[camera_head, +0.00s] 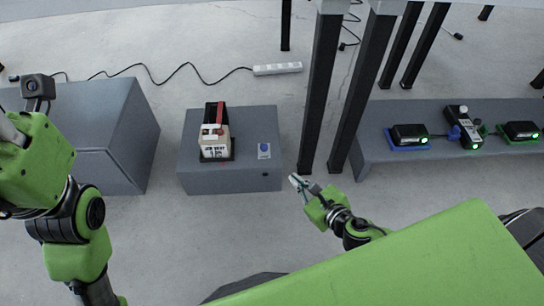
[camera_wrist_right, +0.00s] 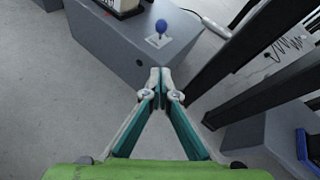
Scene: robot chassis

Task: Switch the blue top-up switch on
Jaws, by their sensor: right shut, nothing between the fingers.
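The blue switch (camera_head: 264,147) sits on a small light plate on top of a grey box, at its right side. In the right wrist view the blue switch (camera_wrist_right: 161,26) shows as a round knob on a short stem rising from its pale base plate. My right gripper (camera_head: 294,179) is shut and empty, in front of the grey box to the lower right of the switch and apart from it. In the right wrist view its fingertips (camera_wrist_right: 160,72) meet below the switch. My left arm is at the left; its fingers are not in view.
The grey box (camera_head: 225,178) also bears a device with a red and black back (camera_head: 215,112). Dark posts (camera_head: 320,100) stand right of the box. A grey bench (camera_head: 440,172) with several devices is farther right. A power strip (camera_head: 278,69) lies on the floor behind.

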